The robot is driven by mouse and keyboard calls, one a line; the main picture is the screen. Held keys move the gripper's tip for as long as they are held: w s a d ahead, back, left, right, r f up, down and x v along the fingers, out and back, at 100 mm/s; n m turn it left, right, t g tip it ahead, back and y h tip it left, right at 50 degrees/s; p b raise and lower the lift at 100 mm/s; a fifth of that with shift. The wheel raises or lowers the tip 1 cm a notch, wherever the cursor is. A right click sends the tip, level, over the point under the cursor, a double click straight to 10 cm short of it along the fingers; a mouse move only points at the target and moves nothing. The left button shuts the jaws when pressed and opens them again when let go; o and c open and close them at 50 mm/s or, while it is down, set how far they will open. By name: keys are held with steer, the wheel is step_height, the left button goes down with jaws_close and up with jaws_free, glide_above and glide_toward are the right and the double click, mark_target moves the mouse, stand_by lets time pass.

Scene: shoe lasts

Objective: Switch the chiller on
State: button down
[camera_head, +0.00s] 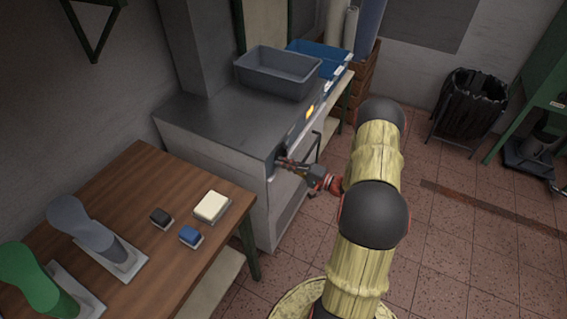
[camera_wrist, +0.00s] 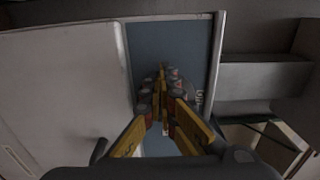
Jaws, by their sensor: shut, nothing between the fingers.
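The chiller (camera_head: 222,165) is a grey metal cabinet with a dark worktop, standing beyond the wooden table. A small orange patch (camera_head: 310,111) shows on its front upper strip. My gripper (camera_head: 281,161) is at the near end of the chiller's front, its fingers pointing at a dark panel there. In the wrist view the shut, empty fingers (camera_wrist: 168,80) lie in front of a blue-grey panel (camera_wrist: 160,45). Something round and grey with pale marks (camera_wrist: 198,98) shows partly behind them. The fingertips hide most of it, and I cannot tell whether they touch it.
A grey bin (camera_head: 278,72) and a blue tray (camera_head: 320,58) are at the worktop's far end. The wooden table (camera_head: 150,190) holds shoe lasts (camera_head: 88,232) and small blocks. A black waste bin (camera_head: 472,98) stands at the back right. Tiled floor is open to the right.

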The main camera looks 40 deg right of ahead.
steer(key=v, duration=0.9)
steer(key=shift+b, duration=0.4)
stand_by(0.4)
